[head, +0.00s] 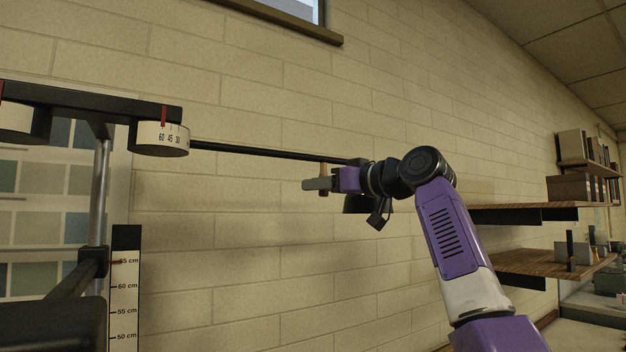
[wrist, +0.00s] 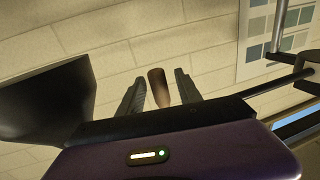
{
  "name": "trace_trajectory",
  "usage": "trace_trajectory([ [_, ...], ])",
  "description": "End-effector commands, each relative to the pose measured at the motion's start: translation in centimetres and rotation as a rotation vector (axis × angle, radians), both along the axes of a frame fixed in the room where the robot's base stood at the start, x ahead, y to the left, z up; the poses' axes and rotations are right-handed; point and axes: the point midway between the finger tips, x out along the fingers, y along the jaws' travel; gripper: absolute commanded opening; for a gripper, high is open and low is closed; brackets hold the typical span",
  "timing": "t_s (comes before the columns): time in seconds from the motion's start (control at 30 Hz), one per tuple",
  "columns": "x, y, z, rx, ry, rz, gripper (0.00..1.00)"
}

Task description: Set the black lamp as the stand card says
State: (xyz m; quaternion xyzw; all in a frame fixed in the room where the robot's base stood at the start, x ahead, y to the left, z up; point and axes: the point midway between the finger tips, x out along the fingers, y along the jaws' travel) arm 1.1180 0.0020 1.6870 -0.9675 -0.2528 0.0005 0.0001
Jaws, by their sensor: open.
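The black lamp's shade (head: 355,204) hangs at the right end of a thin black rod (head: 260,151), partly hidden behind my gripper. It also shows as a dark shape at left in the wrist view (wrist: 45,100). A brown handle (wrist: 159,88) stands between my two open fingers, with a gap visible on each side. My gripper (head: 318,184) is open around it. The rod's left end meets a white dial (head: 163,140) marked 60, 45, 30; its red pointer is near 60 and 45. The height scale (head: 125,295) has a red mark near 65 cm. I see no readable stand card.
The stand's metal post (head: 101,190) and black crossbar (head: 90,98) are at left, with a second dial (head: 18,122). A swatch chart (head: 35,190) is on the brick wall behind. Wooden shelves (head: 545,262) with boxes are at right.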

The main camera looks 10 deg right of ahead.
Motion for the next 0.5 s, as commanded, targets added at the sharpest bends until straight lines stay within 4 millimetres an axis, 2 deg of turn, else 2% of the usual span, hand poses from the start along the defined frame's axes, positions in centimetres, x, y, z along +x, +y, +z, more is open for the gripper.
trace_trajectory([
  [0.2, 1.9, 1.1, 0.2, 0.000, 0.001, 0.001, 0.41],
  [0.5, 2.2, 1.2, 0.0, 0.000, 0.000, 0.000, 0.41],
])
